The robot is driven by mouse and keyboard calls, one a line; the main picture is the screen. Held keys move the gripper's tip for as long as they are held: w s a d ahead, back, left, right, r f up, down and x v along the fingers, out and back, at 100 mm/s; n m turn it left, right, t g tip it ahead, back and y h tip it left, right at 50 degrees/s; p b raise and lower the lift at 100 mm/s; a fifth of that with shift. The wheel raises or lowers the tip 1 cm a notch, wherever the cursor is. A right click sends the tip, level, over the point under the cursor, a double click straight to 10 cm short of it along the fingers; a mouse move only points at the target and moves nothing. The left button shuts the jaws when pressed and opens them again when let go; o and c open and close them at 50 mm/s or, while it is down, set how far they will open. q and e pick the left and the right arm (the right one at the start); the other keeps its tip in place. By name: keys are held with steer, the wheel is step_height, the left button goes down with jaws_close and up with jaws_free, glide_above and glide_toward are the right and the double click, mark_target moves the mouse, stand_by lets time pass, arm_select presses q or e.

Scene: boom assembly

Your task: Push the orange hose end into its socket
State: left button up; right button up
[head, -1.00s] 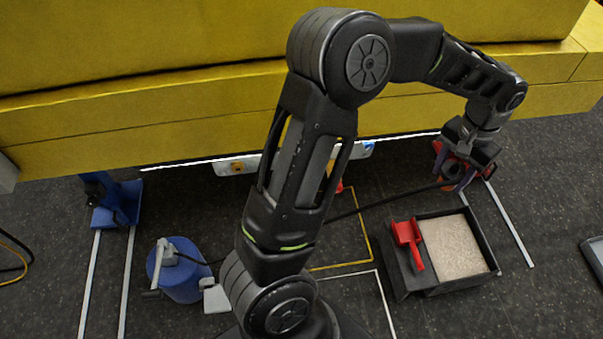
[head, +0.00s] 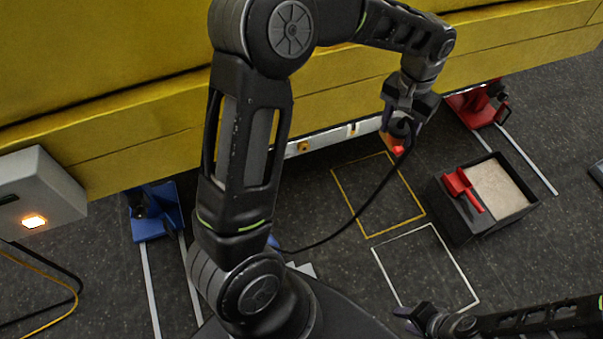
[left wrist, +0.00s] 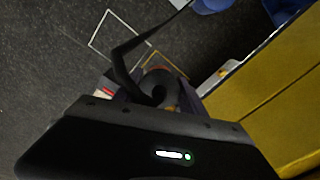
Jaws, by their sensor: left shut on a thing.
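In the head view my left gripper (head: 404,112) is shut on the hose end and holds it in front of the yellow boom's lower edge. The black hose (head: 362,208) runs from the gripper down to the left; it also curls up to the jaws in the left wrist view (left wrist: 122,62).
A red stand (head: 478,104) and a blue stand (head: 155,211) are under the boom (head: 130,120). The outlined floor is clear.

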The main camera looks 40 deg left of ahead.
arm_select(q)
steer(key=shift+s+a, duration=0.15)
arm_select(e)
steer(key=shift+s+a, duration=0.1)
